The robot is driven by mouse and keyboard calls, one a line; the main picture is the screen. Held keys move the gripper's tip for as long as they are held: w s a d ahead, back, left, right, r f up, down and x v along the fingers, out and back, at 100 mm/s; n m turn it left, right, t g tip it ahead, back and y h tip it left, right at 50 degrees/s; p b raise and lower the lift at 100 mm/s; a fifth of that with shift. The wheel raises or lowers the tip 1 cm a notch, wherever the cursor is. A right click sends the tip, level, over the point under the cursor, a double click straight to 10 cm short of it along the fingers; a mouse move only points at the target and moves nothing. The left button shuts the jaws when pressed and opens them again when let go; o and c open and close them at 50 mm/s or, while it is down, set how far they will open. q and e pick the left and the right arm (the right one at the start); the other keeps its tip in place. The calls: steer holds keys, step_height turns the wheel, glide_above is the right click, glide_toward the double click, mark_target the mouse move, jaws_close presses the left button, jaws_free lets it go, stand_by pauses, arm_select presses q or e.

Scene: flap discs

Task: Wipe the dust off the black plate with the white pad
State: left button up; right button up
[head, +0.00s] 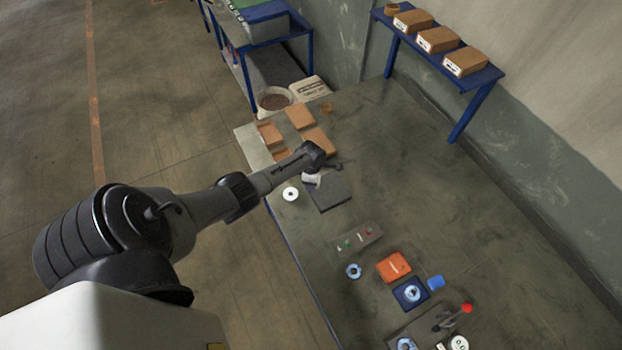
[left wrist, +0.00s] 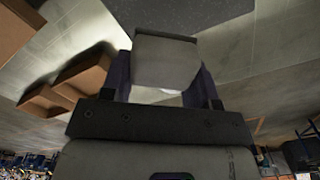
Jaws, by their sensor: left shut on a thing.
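The black plate (head: 329,193) lies flat on the grey-green bench, and part of it shows at the top of the left wrist view (left wrist: 190,12). My left gripper (left wrist: 164,82) is shut on the white pad (left wrist: 166,60), which sits between its two fingers. In the head view the white pad (head: 311,180) is at the plate's upper left edge, under my left wrist. I cannot tell whether it touches the plate. The plate's far corner is partly hidden by my gripper. Dust on it is too fine to make out. My right gripper is not in view.
Brown boxes (head: 300,117) stand beyond the plate. A white ring-shaped disc (head: 290,194) lies left of it. The bench right of the plate is clear.

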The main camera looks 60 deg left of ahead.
arm_select(q)
steer(key=shift+r+p, duration=1.8)
steer(key=shift+r, duration=0.2)
